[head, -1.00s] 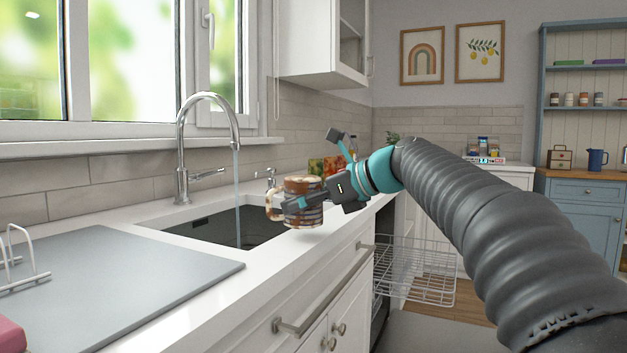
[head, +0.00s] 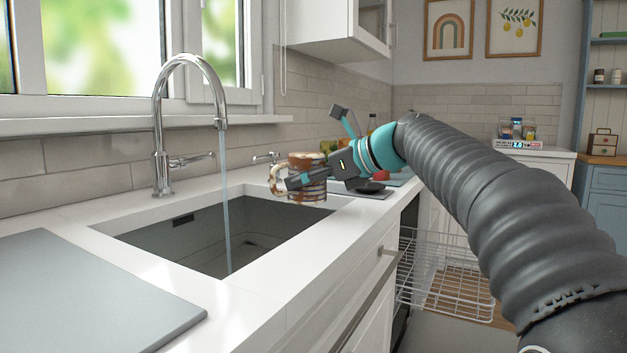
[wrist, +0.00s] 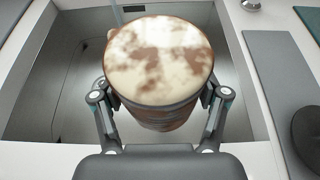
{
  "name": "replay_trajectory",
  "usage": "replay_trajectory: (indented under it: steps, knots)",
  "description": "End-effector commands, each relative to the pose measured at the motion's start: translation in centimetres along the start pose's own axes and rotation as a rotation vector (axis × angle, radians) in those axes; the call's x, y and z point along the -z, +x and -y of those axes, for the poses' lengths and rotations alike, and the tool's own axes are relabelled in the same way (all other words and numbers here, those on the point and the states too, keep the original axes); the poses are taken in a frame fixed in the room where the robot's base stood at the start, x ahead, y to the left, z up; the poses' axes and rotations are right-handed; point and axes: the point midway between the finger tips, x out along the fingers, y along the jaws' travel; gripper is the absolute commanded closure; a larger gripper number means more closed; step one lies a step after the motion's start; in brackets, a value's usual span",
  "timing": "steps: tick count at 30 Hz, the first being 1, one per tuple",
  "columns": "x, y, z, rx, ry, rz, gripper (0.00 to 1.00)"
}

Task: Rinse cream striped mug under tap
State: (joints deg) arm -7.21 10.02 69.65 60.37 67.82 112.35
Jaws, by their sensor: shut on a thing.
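My gripper (head: 298,182) is shut on the cream striped mug (head: 309,168), which has brown stains. The mug is held above the far right end of the sink (head: 180,250), with its handle toward the left. In the wrist view the mug (wrist: 160,62) sits between both fingers, its round, brown-blotched end facing the camera. The chrome tap (head: 160,130) arches over the sink to the left of the mug. A thin stream of water (head: 226,200) runs from its spout into the sink. The mug is apart from the stream.
A grey board (head: 90,300) lies on the counter at the near left. A pulled-out wire dishwasher rack (head: 450,275) is below the counter at right. A dark round object (head: 371,188) lies on a grey mat beyond the mug. A white wall cabinet (head: 335,25) hangs above.

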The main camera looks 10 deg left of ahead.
Motion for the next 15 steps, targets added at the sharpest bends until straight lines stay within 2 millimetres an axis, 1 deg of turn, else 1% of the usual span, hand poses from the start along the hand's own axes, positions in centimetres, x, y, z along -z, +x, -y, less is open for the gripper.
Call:
replay_trajectory:
  steps: [1, 15]
  knots:
    - [0.0, 0.5, -0.2, -0.002, -0.002, 0.001, 0.8]
    - [-0.8, 4.4, -1.3, -0.003, -0.003, 0.0, 0.8]
